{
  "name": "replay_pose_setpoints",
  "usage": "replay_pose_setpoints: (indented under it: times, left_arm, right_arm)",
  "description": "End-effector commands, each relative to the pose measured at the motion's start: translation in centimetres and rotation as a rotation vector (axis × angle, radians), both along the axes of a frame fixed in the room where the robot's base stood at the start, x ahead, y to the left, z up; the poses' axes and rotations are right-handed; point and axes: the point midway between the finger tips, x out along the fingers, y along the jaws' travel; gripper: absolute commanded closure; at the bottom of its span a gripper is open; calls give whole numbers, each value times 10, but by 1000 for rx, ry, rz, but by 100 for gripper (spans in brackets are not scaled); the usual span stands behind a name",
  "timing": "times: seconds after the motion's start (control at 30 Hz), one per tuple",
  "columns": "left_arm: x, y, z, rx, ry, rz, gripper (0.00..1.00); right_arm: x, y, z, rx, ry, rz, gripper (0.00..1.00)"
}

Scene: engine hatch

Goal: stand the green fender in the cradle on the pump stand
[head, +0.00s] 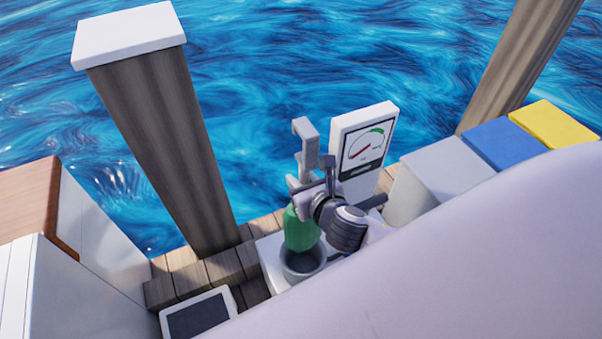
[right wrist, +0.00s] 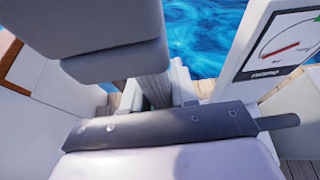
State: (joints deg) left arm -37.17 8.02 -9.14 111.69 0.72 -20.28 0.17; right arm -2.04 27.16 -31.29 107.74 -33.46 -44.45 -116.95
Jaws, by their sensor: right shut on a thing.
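The green fender (head: 300,231) is roughly upright in the head view, with its lower end at the mouth of the grey round cradle (head: 303,270). I cannot tell whether that end is inside the cradle or just above it. The cradle sits on the white pump stand (head: 272,256). My right gripper (head: 304,197) is shut on the fender at its top and hides that part. In the right wrist view I cannot make out the fender or the cradle. My left gripper is not in view.
A white gauge panel (head: 364,143) stands close behind my right gripper; it also shows in the right wrist view (right wrist: 275,45). Grey, blue (head: 503,145) and yellow boxes are to the right. A thick wooden post (head: 160,145) rises at left. Water lies beyond the planks.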

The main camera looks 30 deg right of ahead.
Motion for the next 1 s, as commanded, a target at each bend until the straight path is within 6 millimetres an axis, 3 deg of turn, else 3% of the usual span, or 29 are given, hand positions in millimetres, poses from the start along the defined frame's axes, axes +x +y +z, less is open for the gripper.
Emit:
replay_pose_setpoints:
  times: [0.5,1.0]
  left_arm:
    - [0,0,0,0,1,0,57]
    - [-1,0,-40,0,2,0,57]
  right_arm:
    - [0,0,-35,-1,0,1,100]
    - [0,1,-68,1,-2,3,100]
